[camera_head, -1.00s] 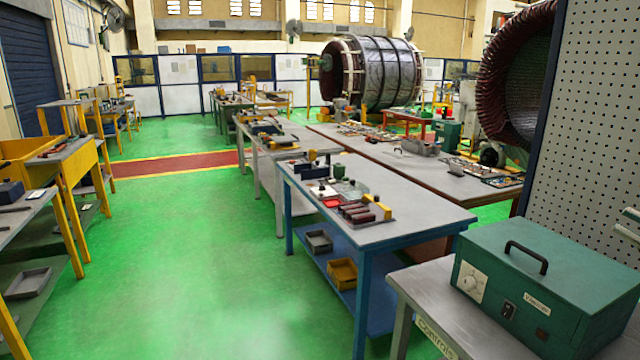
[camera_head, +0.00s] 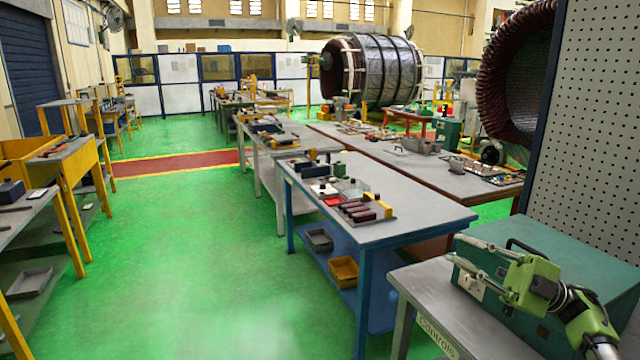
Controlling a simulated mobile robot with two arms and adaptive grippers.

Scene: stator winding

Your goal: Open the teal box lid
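The teal box (camera_head: 590,245) stands on the grey table at the lower right. Its lid looks shut, and the black handle (camera_head: 514,244) on top is partly hidden behind my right gripper. My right gripper (camera_head: 457,249) comes in from the lower right, in front of the box. Its two fingers are spread apart and point left, with nothing between them. The gripper covers much of the box's front, including most of the dial and the label. I cannot tell whether it touches the box. My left gripper is not in view.
The grey table (camera_head: 408,283) under the box has a bare strip at its left. A perforated panel (camera_head: 590,130) rises behind the box. A blue workbench (camera_head: 425,208) with parts stands to the left, and open green floor (camera_head: 200,260) lies beyond it.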

